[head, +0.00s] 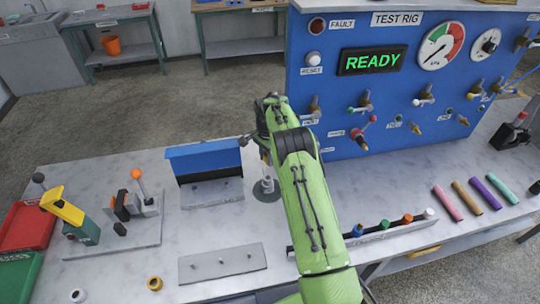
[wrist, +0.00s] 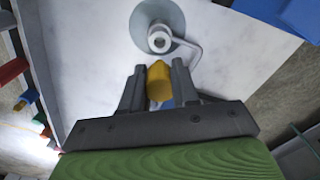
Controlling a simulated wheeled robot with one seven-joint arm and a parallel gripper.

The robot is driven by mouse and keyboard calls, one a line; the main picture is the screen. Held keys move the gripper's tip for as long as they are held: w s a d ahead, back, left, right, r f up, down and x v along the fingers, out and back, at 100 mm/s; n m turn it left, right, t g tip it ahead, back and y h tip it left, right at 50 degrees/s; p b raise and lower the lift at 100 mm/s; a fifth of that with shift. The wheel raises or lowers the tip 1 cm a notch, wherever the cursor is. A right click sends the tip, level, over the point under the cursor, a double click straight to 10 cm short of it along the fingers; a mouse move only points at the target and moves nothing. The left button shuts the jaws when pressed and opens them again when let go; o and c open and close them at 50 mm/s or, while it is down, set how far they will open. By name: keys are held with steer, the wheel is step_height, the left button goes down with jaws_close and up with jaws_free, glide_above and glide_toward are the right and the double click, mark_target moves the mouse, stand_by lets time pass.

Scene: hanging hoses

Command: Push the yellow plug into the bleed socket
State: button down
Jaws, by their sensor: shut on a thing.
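The yellow plug (wrist: 158,82) is between the two fingers of my gripper (wrist: 158,68) in the wrist view. My gripper is shut on it, and its tip points toward a grey post (wrist: 160,38) with a round opening, on a disc base. The plug appears apart from the post. In the head view my green arm hides the plug and most of the gripper; the stand's base (head: 266,192) shows below. Several fittings sit on the blue test rig panel (head: 350,90), but their small labels are unreadable, so I cannot tell which is the bleed socket.
A blue-backed holder (head: 205,160) stands left of the post. A grey plate (head: 222,263) lies nearer on the bench. A lever fixture (head: 130,215) is at the left. A row of coloured caps (head: 384,225) and several coloured sticks (head: 467,199) lie to the right.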

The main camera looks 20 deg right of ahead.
steer(key=shift+f, duration=0.1)
steer(key=shift+f+b, duration=1.9)
steer(key=shift+f, duration=1)
steer(key=shift+f+b, duration=1.25)
steer(key=shift+f, duration=0.05)
steer(key=c, duration=0.8)
jaws_free()
steer(key=shift+f, duration=0.2)
steer(key=shift+s, duration=0.1)
step_height(320, 180, up, 16)
steer(key=shift+f+p, duration=0.1)
steer(key=shift+p, duration=1)
